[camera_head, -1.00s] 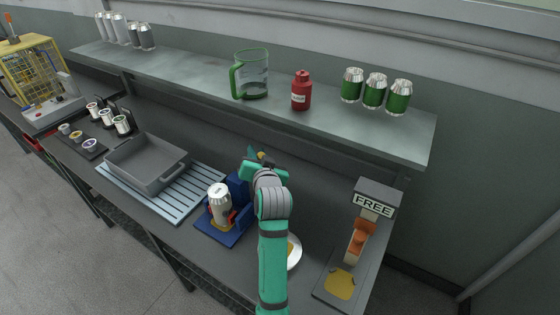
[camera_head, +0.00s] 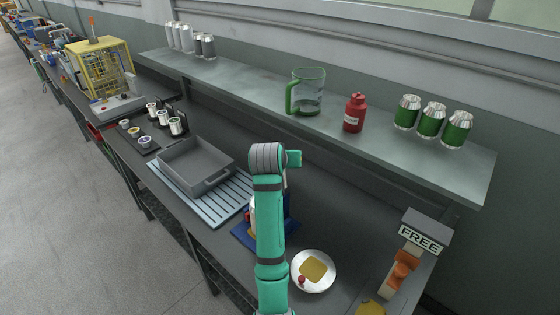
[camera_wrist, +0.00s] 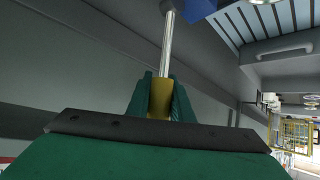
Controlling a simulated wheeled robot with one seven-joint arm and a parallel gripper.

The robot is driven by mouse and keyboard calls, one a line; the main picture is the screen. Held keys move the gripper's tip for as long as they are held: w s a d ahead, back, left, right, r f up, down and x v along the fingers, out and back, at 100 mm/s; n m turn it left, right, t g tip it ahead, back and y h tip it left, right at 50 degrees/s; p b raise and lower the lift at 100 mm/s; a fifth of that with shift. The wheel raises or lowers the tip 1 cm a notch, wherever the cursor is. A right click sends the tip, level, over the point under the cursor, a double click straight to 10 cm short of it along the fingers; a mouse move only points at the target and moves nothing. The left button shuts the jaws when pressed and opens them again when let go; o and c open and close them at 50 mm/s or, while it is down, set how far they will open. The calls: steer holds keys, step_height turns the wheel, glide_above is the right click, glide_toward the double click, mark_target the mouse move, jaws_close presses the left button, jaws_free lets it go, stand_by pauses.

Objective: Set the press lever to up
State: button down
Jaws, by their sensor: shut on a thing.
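The press stands on the bench behind my arm in the head view. Its blue base (camera_head: 243,236) shows at the arm's left, and the rest is mostly hidden. In the wrist view the press's blue body (camera_wrist: 199,8) is at the top edge. Its lever is a bare metal rod (camera_wrist: 168,45) with a yellow grip (camera_wrist: 160,98) at the near end. My gripper (camera_wrist: 161,90) is shut on the yellow grip, one finger on each side. In the head view my arm hides the lever, so its angle cannot be told there.
A grey tray (camera_head: 222,182) on a slatted rack (camera_head: 212,208) is left of the press. A white plate (camera_head: 326,257) and a device with a FREE sign (camera_head: 420,240) are to the right. A shelf (camera_head: 380,138) above holds a jug, a red bottle and cans.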

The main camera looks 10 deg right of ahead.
steer(key=shift+w+a+f, duration=0.2)
steer(key=shift+a+f, duration=0.05)
steer(key=shift+a, duration=0.1)
stand_by(0.3)
steer(key=c, duration=1.6)
jaws_free()
steer(key=shift+o, duration=0.2)
steer(key=shift+d, duration=0.1)
steer(key=shift+r, duration=0.15)
steer(key=v, duration=1)
steer(key=shift+s+a+r, duration=0.15)
steer(key=shift+a+r, duration=0.05)
steer(key=shift+a, duration=0.15)
